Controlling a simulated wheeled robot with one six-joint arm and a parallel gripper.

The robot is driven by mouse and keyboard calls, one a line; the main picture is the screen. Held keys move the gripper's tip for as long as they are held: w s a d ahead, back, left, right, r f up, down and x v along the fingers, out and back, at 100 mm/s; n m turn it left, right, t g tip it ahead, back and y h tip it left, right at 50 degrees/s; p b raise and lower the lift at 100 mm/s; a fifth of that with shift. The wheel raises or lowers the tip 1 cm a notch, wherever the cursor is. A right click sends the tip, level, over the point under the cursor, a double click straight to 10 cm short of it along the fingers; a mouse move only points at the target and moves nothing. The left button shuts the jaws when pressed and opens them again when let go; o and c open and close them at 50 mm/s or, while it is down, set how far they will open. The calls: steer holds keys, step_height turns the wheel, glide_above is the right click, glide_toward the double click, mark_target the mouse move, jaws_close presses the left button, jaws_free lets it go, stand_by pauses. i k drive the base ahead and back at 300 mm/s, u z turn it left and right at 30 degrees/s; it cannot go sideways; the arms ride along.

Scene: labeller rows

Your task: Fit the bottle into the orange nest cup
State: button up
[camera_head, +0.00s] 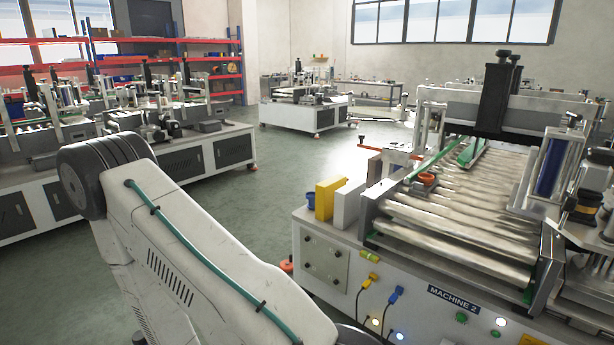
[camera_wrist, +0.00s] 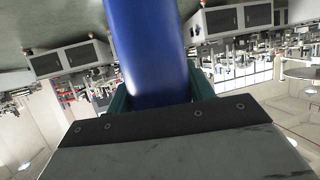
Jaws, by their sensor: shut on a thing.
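The bottle (camera_wrist: 150,50) is a smooth blue cylinder in the wrist view, rising out of the top of the picture. My gripper (camera_wrist: 158,97) is shut on it, with teal fingers on both sides; the bottle's far end is out of view. A small orange cup (camera_head: 427,179) sits at the far left of the roller bed in the head view, near the green guide rails. It looks empty, though its inside is hard to see. My gripper and the bottle are not in the head view, so their distance from the cup cannot be told.
The roller bed (camera_head: 450,225) belongs to Machine 2 (camera_head: 453,298). A yellow block (camera_head: 329,198), a white block (camera_head: 348,204) and a blue cup (camera_head: 310,200) stand at its left edge. A black-topped column (camera_head: 497,95) rises behind the rollers. Open floor (camera_head: 265,205) lies left.

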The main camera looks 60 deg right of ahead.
mark_target(425, 181)
steer(key=i, duration=2.3)
steer(key=z, duration=3.8)
